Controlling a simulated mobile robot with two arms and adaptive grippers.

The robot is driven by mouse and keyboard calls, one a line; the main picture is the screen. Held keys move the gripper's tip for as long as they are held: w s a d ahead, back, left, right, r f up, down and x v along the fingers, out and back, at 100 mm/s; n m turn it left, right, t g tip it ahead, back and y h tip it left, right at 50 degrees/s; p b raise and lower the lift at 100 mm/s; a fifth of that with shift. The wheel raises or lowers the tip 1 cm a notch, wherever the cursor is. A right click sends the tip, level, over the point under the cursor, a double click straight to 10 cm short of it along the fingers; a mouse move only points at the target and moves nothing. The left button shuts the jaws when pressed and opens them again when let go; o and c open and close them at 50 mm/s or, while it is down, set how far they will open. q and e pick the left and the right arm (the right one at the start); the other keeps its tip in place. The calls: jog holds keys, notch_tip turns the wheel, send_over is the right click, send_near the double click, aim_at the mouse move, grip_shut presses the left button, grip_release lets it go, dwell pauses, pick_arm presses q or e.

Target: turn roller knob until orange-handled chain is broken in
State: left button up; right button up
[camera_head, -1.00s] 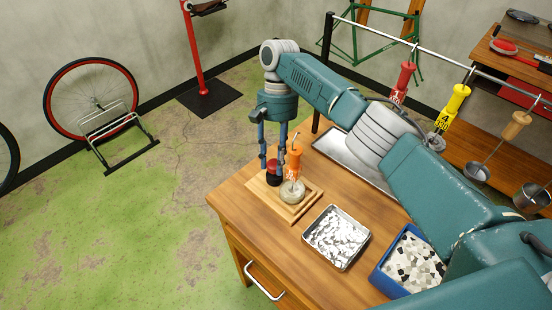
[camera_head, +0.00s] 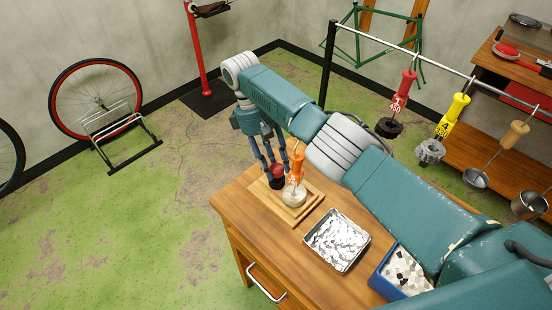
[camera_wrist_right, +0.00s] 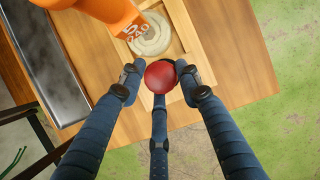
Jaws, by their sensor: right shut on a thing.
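The roller knob, a red ball (camera_head: 277,171), sits on the wooden roller board (camera_head: 313,203) on the workbench. My right gripper (camera_head: 275,174) reaches down from the upper left and is shut on the knob. In the right wrist view, the red knob (camera_wrist_right: 160,76) lies between the dark fingertips (camera_wrist_right: 160,80). The orange-handled chain (camera_head: 297,166) stands beside the knob, its handle upright over a pale, round coil (camera_head: 294,196) on the board. In the wrist view, the orange handle (camera_wrist_right: 100,10) bears a "5". My left gripper is not in view.
A foil-like tray (camera_head: 338,240) and a blue bin of pale pieces (camera_head: 402,274) stand on the workbench (camera_head: 240,200). Red (camera_head: 404,85) and yellow (camera_head: 452,115) handled chains hang from the rail (camera_head: 440,62). My right arm crosses over the bench.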

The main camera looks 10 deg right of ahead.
jog(key=n+p, duration=0.2)
jog(key=n+t+h+p, duration=0.1)
jog(key=n+p, duration=0.2)
jog(key=shift+s+a+r+n+t+p, duration=0.15)
jog(key=shift+a+r+n+t+p, duration=0.05)
jog(key=shift+r+n+t+p, duration=0.2)
jog(key=shift+f+n+t+h+p, duration=0.2)
jog(key=shift+n+t+h+p, duration=0.1)
jog(key=shift+n+p, duration=0.4)
jog(key=shift+f+n+t, duration=0.1)
jog(key=shift+n+t, duration=0.3)
jog(key=shift+n, duration=0.6)
jog(key=n+t, duration=0.1)
jog(key=n, duration=0.2)
jog(key=shift+s+n, duration=0.15)
jog(key=shift+n, duration=0.15)
jog(key=n+t, duration=0.1)
jog(key=n, duration=0.2)
jog(key=shift+d+n+t, duration=0.1)
jog(key=shift+n+t, duration=0.2)
jog(key=shift+s+d+n+t+y, duration=0.1)
jog(key=shift+n+t+y, duration=0.45)
jog(key=shift+n, duration=1.25)
